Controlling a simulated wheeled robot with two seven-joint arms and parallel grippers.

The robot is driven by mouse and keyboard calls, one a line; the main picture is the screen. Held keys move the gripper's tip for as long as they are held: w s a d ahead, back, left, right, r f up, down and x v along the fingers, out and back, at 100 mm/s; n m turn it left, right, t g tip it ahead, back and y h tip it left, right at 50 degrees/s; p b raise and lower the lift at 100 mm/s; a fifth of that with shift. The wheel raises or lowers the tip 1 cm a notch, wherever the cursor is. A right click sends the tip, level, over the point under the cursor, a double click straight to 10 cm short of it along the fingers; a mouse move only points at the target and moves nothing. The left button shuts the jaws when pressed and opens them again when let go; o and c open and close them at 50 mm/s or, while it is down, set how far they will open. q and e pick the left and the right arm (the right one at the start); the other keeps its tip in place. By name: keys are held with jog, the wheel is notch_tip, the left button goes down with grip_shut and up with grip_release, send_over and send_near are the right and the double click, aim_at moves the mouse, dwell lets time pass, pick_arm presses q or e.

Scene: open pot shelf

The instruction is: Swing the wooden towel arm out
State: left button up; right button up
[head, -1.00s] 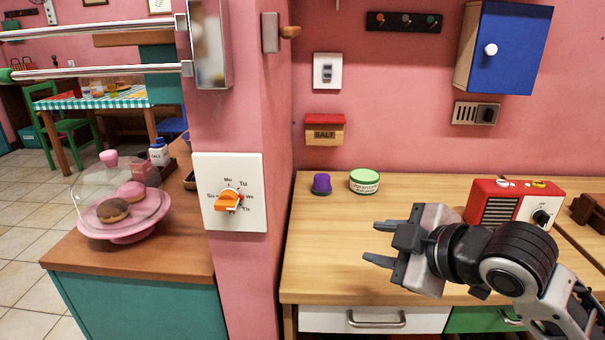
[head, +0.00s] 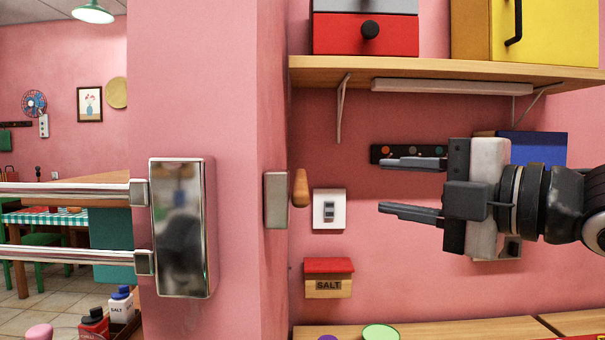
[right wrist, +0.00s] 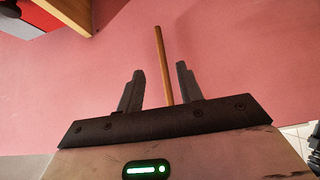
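The wooden towel arm (head: 300,188) shows in the head view as a short, foreshortened wooden piece beside a grey metal bracket (head: 276,200) on the side of the pink pillar. In the right wrist view it is a long thin wooden rod (right wrist: 163,60), seen between the two fingers. My right gripper (head: 382,186) is open and empty, its fingers pointing left toward the arm at about the same height. In the head view a clear gap separates the fingertips from the arm. My left gripper is not in view.
A light switch (head: 329,208) and a red-lidded salt box (head: 328,285) are on the wall below and right of the arm. A hook rail (head: 395,154) is behind my gripper. A shelf (head: 420,70) with boxes is above. A metal-railed fixture (head: 182,228) is on the pillar's front.

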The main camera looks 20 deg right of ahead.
jog(key=p+x, duration=0.3)
jog(key=x, duration=1.1)
jog(key=shift+a+p, duration=0.3)
jog(key=shift+p, duration=0.1)
jog(key=shift+w, duration=0.1)
grip_shut()
